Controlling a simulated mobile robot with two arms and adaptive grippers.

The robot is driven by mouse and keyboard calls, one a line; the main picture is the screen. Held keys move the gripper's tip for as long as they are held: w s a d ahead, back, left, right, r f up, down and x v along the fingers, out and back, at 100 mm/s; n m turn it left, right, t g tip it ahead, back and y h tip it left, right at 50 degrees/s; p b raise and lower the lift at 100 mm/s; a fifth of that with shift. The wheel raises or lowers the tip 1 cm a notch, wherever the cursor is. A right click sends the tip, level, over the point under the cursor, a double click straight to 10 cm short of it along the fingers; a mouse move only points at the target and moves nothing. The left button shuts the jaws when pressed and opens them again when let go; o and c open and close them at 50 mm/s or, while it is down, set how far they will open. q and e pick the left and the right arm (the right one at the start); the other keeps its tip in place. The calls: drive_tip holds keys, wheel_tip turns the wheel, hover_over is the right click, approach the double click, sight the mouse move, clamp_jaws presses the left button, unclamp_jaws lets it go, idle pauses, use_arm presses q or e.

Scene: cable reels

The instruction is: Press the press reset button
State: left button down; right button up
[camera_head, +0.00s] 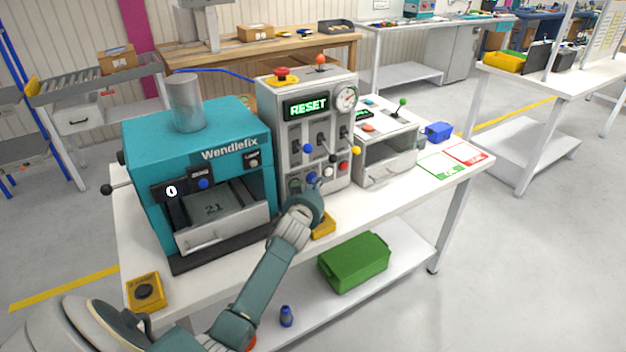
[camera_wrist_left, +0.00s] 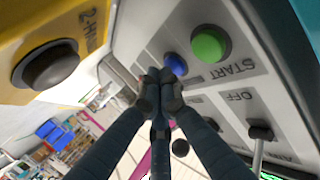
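The grey control cabinet (camera_head: 271,130) stands on the bench, its green display (camera_head: 306,107) reading RESET. Its lower front has a green button (camera_head: 295,184), a blue button (camera_head: 313,179), a white one (camera_head: 328,172) and a red one (camera_head: 343,166). In the left wrist view, the green button (camera_wrist_left: 210,44) is beside the START label, and the blue button (camera_wrist_left: 176,65) is right by my fingertips. My left gripper (camera_wrist_left: 160,76) has its fingertips together, with nothing seen between them. I cannot tell whether they touch the blue button. My right gripper is not in view.
The teal Wendlefix press (camera_head: 150,140) stands left of the cabinet. Yellow button boxes sit at the bench's front left (camera_head: 146,290) and just beside my left gripper (camera_head: 324,230). Levers with blue, black and yellow knobs (camera_head: 356,150) stick out above the buttons. A green crate (camera_head: 354,262) is below.

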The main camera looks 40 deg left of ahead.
use_arm(q)
drive_tip(key=shift+a+r, duration=0.1)
drive_tip(key=shift+a, duration=0.1)
drive_tip(key=shift+d, duration=0.1)
drive_tip(key=shift+s+d, duration=0.3)
drive_tip(key=shift+d, duration=0.4)
drive_tip(key=shift+d+p, duration=0.1)
drive_tip(key=shift+p, duration=0.2)
drive_tip(key=shift+s+d, duration=0.15)
drive_tip(key=shift+d, duration=0.1)
drive_tip(key=shift+s+d+p, duration=0.15)
drive_tip(key=shift+s+d, duration=0.1)
drive_tip(key=shift+d, duration=0.4)
drive_tip(key=shift+s+d+p, duration=0.1)
drive_tip(key=shift+s+d, duration=0.2)
drive_tip(key=shift+d, duration=0.35)
drive_tip(key=shift+s+d+p, duration=0.15)
drive_tip(key=shift+s+d, duration=0.1)
drive_tip(key=shift+d, duration=0.4)
